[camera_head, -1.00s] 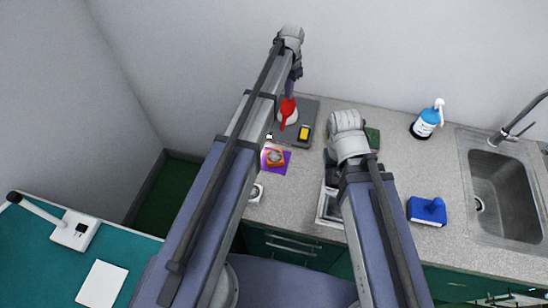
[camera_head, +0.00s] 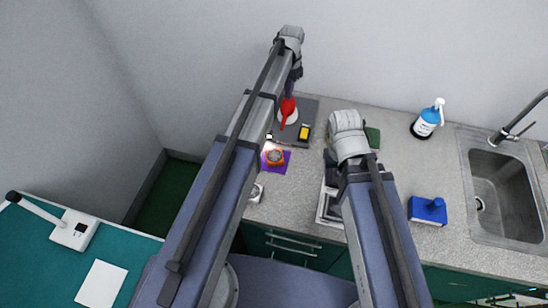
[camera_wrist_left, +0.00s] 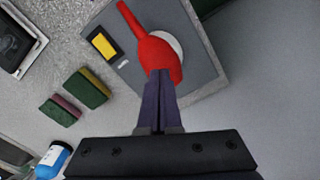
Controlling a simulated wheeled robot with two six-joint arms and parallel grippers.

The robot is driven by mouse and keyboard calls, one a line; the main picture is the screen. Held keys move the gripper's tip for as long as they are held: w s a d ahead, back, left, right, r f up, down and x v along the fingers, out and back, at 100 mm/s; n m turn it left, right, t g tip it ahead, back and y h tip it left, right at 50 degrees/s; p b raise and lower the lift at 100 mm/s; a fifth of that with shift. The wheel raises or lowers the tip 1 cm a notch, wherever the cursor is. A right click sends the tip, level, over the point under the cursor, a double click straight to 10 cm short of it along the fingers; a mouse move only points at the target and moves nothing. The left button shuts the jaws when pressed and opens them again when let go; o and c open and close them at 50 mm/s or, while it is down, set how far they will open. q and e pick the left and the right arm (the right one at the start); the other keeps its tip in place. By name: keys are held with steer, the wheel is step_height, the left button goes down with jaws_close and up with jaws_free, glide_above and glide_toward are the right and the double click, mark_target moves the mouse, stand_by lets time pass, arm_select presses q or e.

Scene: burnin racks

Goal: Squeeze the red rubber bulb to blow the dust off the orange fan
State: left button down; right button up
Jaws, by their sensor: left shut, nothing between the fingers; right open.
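The red rubber bulb (camera_head: 287,108) rests on a white round base on a grey tray, its nozzle pointing towards the fan side. It is large in the left wrist view (camera_wrist_left: 158,56). My left gripper (camera_wrist_left: 161,72) is shut and empty, its fingertips overlapping the bulb's rounded end in that view; I cannot tell whether they touch it.
The grey tray (camera_head: 309,107) also holds a yellow-and-black item (camera_head: 304,132). Green sponges (camera_wrist_left: 87,88) lie beside it. A blue spray bottle (camera_head: 427,121), a blue brush block (camera_head: 428,211) and a sink (camera_head: 500,190) are at the right. The counter's middle right is clear.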

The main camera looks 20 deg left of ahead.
arm_select(q)
steer(key=shift+f+b, duration=1.6)
steer(key=shift+f, duration=0.15)
arm_select(e)
steer(key=shift+f, duration=1.75)
arm_select(q)
steer(key=shift+r+p, duration=1.9)
arm_select(e)
steer(key=shift+r, duration=1.9)
arm_select(q)
steer(key=shift+f, duration=0.2)
arm_select(e)
steer(key=shift+f, duration=0.15)
arm_select(q)
steer(key=shift+r, duration=0.2)
arm_select(e)
steer(key=shift+r, duration=0.2)
arm_select(q)
steer(key=shift+f, duration=0.1)
arm_select(e)
steer(key=shift+f, duration=0.1)
arm_select(q)
step_height(320, 180, up, 5)
steer(key=p, duration=0.5)
steer(key=shift+r, duration=0.2)
arm_select(e)
step_height(320, 180, up, 5)
steer(key=shift+r, duration=0.1)
